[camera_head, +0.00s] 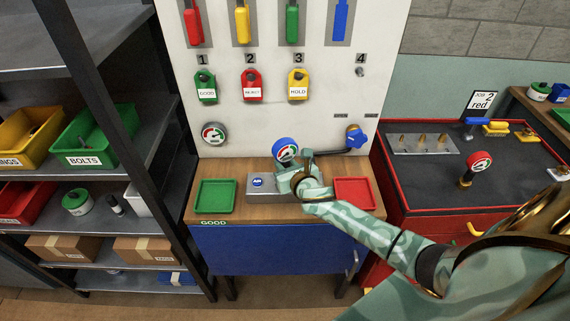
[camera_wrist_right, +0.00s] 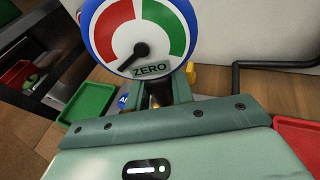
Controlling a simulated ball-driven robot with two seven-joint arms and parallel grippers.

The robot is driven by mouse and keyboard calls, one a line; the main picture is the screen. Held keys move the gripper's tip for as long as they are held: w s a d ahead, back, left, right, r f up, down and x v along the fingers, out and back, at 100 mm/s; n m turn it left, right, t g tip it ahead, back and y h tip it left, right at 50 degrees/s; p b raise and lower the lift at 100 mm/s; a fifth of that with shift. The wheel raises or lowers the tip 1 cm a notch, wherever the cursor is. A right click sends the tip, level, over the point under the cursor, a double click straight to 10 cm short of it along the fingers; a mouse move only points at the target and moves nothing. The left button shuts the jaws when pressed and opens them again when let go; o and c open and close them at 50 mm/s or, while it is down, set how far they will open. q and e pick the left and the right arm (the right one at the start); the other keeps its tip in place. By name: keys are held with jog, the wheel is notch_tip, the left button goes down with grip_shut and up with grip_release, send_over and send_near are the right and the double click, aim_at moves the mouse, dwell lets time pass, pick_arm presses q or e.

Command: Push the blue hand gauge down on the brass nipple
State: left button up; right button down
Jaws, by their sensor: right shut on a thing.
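The blue hand gauge (camera_head: 286,150), with a red, white and green dial, is upright above the grey AIR block (camera_head: 257,182) on the wooden bench. In the right wrist view the gauge (camera_wrist_right: 139,32) fills the top, reading ZERO. My right gripper (camera_head: 288,173) is shut on the gauge below its dial. The brass nipple is not clearly visible; the gauge and gripper cover that part of the block. A small brass-yellow piece shows beside the gauge in the wrist view (camera_wrist_right: 191,72), but I cannot tell what it is. My left gripper is out of view.
A green tray (camera_head: 215,209) lies left of the block and a red tray (camera_head: 369,206) right of it. A dark pipe (camera_head: 333,152) runs behind from a blue valve (camera_head: 357,138). The white panel (camera_head: 240,125) stands close behind, with another gauge (camera_head: 214,133).

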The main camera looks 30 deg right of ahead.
jog(key=shift+f+b, duration=0.45)
jog(key=shift+f, duration=0.15)
jog(key=c, duration=1.1)
grip_release()
